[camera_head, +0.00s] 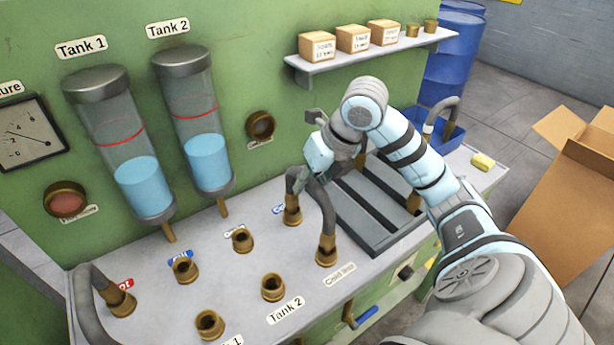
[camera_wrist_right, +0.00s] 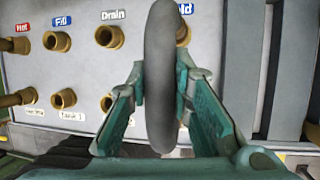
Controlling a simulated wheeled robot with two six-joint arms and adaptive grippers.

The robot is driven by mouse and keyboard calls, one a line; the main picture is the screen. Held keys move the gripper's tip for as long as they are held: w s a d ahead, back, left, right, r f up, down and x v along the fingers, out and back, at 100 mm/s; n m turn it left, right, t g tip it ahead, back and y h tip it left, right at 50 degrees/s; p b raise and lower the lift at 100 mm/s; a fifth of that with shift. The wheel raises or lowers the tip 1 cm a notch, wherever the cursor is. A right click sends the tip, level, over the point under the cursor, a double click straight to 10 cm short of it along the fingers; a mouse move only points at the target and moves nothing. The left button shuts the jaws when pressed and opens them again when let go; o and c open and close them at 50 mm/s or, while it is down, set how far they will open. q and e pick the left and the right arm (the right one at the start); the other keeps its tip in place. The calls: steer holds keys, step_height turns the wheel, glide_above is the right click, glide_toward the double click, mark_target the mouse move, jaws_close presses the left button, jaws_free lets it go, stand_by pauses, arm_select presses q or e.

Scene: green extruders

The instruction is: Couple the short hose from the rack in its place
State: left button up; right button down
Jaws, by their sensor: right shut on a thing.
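A short grey hose (camera_head: 326,200) with brass ends arches from the back-right port beside the Cold label to the front-right port. Its front brass end (camera_head: 327,250) stands upright at that port; I cannot tell how firmly either end is seated. My right gripper (camera_head: 318,168) is shut on the top of the arch. In the right wrist view the hose (camera_wrist_right: 160,85) runs vertically between the fingers and hides part of the Cold label. The grey slotted rack (camera_head: 358,222) lies just right of the hose. My left gripper is not in view.
Open brass ports stand left of the hose, such as the Drain port (camera_head: 242,240) and Tank 2 port (camera_head: 273,287). Another grey hose (camera_head: 92,290) sits at the Hot port. One more arched hose (camera_head: 452,108) stands beyond the rack. A shelf (camera_head: 375,55) with boxes overhangs behind.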

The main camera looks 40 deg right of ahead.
steer(key=shift+f, duration=0.2)
steer(key=c, duration=1.4)
jaws_free()
steer(key=shift+o, duration=0.2)
steer(key=shift+r, duration=0.15)
steer(key=v, duration=0.7)
steer(key=shift+s+r, duration=0.2)
steer(key=shift+w+f, duration=0.1)
